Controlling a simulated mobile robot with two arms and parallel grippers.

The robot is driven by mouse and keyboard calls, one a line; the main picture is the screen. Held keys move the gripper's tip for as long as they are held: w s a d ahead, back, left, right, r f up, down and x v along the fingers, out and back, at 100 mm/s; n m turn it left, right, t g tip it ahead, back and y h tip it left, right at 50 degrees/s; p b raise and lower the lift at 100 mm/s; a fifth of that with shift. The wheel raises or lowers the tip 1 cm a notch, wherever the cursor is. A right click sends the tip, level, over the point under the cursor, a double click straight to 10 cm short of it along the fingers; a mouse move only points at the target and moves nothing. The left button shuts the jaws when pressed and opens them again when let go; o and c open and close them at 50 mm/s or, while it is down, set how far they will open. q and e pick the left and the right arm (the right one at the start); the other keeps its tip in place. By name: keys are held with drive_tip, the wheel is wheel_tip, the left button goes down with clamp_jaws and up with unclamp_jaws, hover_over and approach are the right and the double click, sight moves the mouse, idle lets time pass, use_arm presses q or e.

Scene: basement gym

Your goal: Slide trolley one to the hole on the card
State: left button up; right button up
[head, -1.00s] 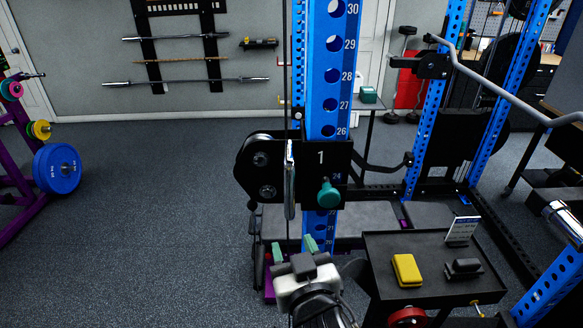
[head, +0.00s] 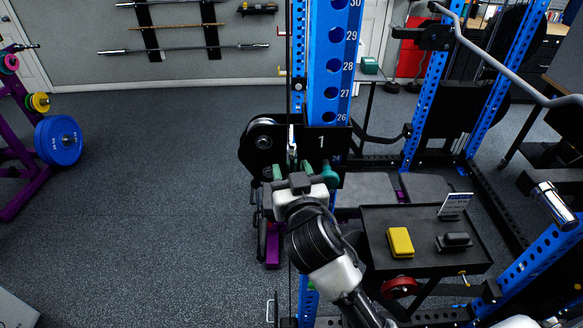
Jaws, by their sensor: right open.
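Trolley one is a black carriage marked "1" (head: 334,141) on the blue upright (head: 323,75). The upright has a column of numbered holes; 26 shows just above the trolley. The trolley's teal knob (head: 332,174) is partly hidden by my right gripper (head: 304,174). That gripper is open, with green fingertips, in front of the trolley's lower part, close beside the knob. I cannot tell whether it touches the knob. The card (head: 455,205) stands on the small black table at the right; its writing is too small to read. My left gripper is not in view.
The black table (head: 376,219) bears a yellow block (head: 400,242) and a dark block (head: 454,242). A grey bar (head: 490,60) crosses the rack at the upper right. A purple weight rack (head: 28,150) stands at the left. The floor between is clear.

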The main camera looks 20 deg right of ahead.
drive_tip(key=shift+c, duration=0.3)
clamp_jaws()
wheel_tip(320, 180, down, 20)
drive_tip(key=b, duration=1.6)
drive_tip(key=shift+f, duration=0.15)
drive_tip(key=shift+o, duration=0.3)
unclamp_jaws()
drive_tip(key=shift+s+b, duration=0.15)
drive_tip(key=shift+b, duration=0.15)
